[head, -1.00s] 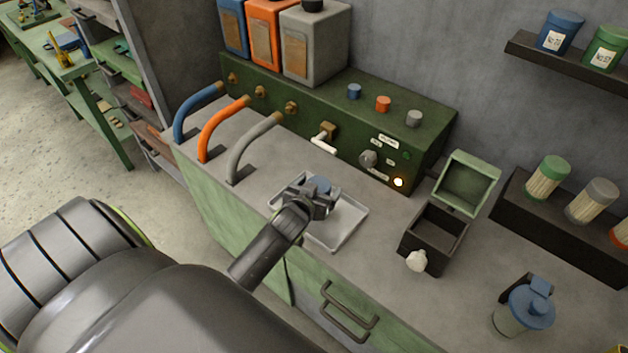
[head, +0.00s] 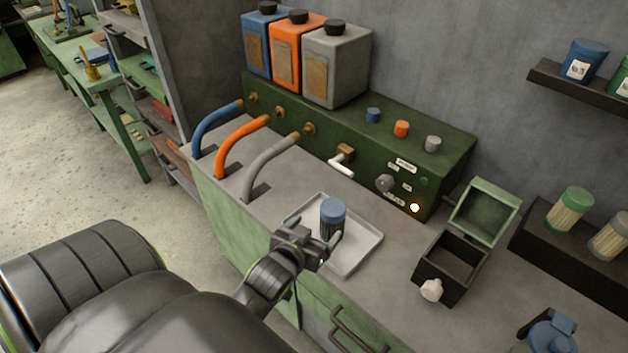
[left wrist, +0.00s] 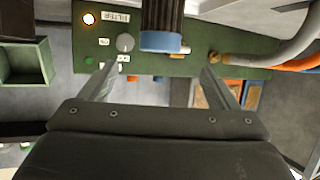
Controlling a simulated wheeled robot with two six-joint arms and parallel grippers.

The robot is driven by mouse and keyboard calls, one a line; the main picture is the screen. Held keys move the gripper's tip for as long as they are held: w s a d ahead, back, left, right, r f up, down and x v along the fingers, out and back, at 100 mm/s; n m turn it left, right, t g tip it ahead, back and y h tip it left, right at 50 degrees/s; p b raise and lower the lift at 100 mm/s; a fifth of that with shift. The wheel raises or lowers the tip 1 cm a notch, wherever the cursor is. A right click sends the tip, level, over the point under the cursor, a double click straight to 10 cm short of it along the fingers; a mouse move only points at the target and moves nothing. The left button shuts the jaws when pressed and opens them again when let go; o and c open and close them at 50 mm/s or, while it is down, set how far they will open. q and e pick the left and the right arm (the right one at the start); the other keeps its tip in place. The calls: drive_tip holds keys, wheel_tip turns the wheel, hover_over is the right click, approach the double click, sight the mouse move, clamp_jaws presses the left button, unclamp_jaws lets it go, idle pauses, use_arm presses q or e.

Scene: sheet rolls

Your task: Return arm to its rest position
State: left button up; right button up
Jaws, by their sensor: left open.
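My left gripper (head: 318,246) is open and empty, just in front of a dark ribbed roll with a blue cap (head: 332,218). The roll stands upright on a pale shallow tray (head: 362,254) on the counter. In the left wrist view the picture is upside down. The open fingers of the left gripper (left wrist: 158,80) spread on either side of a gap, and the ribbed roll (left wrist: 162,18) is beyond them, apart from them. My right gripper is not in view.
A green machine (head: 400,150) with blue, orange and grey tanks stands behind the tray. Three curved hoses (head: 240,140) rise at left. A dark open box with a green lid (head: 455,258) is to the right. A drawer handle (head: 355,330) juts from the counter front.

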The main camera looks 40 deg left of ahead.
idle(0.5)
use_arm(q)
drive_tip(key=shift+s, duration=0.1)
drive_tip(key=s+f+m+g+h, duration=0.1)
drive_tip(key=s+f+g, duration=0.1)
drive_tip(key=s+g, duration=0.5)
drive_tip(key=s+f+m+g, duration=0.1)
drive_tip(key=s+f+g, duration=0.1)
drive_tip(key=s, duration=1)
wheel_tip(320, 180, down, 25)
drive_tip(key=a+g+b, duration=0.1)
drive_tip(key=g, duration=0.1)
drive_tip(key=s+d+f+g, duration=0.1)
drive_tip(key=s+f, duration=1.4)
drive_tip(key=f, duration=0.2)
drive_tip(key=shift+s+d+f+h+b, duration=0.15)
drive_tip(key=shift+s+h+b, duration=0.05)
drive_tip(key=shift+h+b, duration=0.2)
